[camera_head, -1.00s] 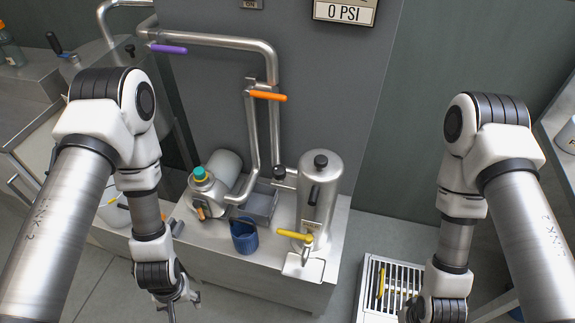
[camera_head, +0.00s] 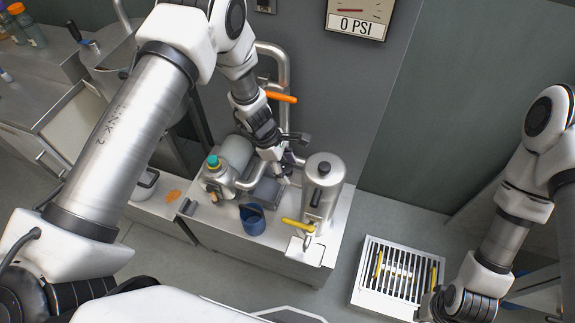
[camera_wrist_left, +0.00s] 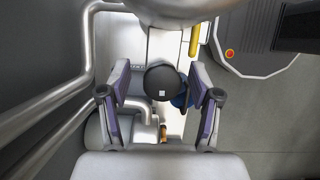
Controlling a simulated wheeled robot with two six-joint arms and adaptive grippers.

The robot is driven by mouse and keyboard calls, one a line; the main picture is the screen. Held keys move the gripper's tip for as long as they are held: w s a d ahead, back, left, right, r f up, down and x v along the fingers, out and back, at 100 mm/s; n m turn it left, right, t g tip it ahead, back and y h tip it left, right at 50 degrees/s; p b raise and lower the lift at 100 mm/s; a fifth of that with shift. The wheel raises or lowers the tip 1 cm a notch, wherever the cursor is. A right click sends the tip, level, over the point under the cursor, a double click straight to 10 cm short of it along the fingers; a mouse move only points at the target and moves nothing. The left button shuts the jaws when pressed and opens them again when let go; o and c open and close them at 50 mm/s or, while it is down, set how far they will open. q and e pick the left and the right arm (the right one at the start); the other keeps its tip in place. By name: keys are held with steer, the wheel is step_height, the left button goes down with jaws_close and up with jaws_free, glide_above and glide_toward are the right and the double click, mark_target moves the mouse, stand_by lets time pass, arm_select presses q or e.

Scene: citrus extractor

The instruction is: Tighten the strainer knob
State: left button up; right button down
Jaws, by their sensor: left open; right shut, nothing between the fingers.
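In the head view my left gripper (camera_head: 287,165) is at the pipework just left of the upright steel canister (camera_head: 322,190) and hides this knob. My right gripper (camera_head: 440,306) is shut and empty at the lower right, by the floor grate.
A blue jug (camera_head: 252,219) and a pump with a teal cap (camera_head: 213,162) stand on the steel bench. A yellow lever (camera_head: 298,225) is on the canister's front. An orange-handled pipe (camera_head: 281,97) rises behind. The gauge sign (camera_head: 358,22) reads 0 PSI. A slatted floor grate (camera_head: 395,278) lies right.

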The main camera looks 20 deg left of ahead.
arm_select(q)
steer(key=shift+s, duration=0.1)
steer(key=c, duration=1.2)
steer(key=shift+o, duration=0.2)
steer(key=shift+f+m, duration=0.1)
steer(key=shift+m, duration=0.4)
steer(key=shift+m+g, duration=0.3)
steer(key=shift+m, duration=0.3)
steer(key=shift+m+g+b, duration=0.5)
steer(key=shift+m, duration=0.7)
steer(key=m+g+y+b, duration=0.1)
steer(key=m, duration=0.2)
steer(key=m+g+b, duration=0.1)
steer(key=m, duration=0.2)
steer(key=shift+y, duration=0.4)
steer(key=m+y+b, duration=0.1)
steer(key=m, duration=0.3)
steer(key=shift+g, duration=0.3)
steer(key=shift+m+y+b, duration=0.4)
steer(key=shift+m+y, duration=0.5)
steer(key=shift+m, duration=1.2)
